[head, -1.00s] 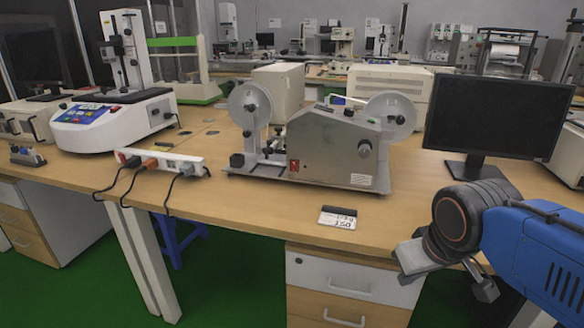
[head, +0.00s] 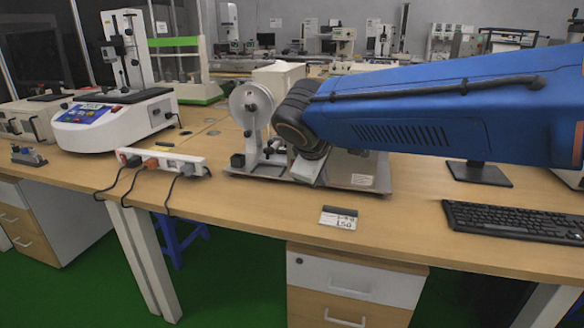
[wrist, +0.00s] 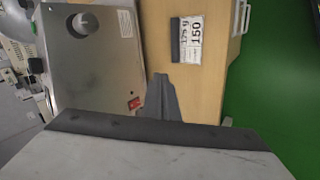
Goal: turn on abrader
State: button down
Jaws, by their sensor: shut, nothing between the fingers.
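The abrader (head: 367,183) stands on the wooden desk in the head view. My blue arm hides most of its metal housing and its right reel; its left reel (head: 250,104) shows. In the head view the fingertips are not clear.
A small card (head: 338,217) lies on the desk in front of the abrader. A power strip (head: 165,162) with plugs lies left of it, and a white device (head: 110,125) stands farther left. A keyboard (head: 515,221) lies at right. The front desk strip is otherwise clear.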

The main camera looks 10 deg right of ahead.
jog(key=w+a+r+n+t, duration=0.1)
jog(key=w+a, duration=0.4)
jog(key=a, duration=0.5)
jog(key=shift+r+n+t, duration=0.4)
jog(key=shift+r+n, duration=0.45)
jog(key=shift+n, duration=0.15)
jog(key=shift+d+f, duration=0.1)
jog(key=x, duration=1)
jog(key=shift+d+f, duration=0.15)
jog(key=shift+w+d, duration=0.2)
jog(key=shift+w, duration=0.35)
jog(key=shift+w+d, duration=0.2)
jog(key=shift+w, duration=0.35)
jog(key=shift+w+d, duration=0.25)
jog(key=shift+w, duration=0.4)
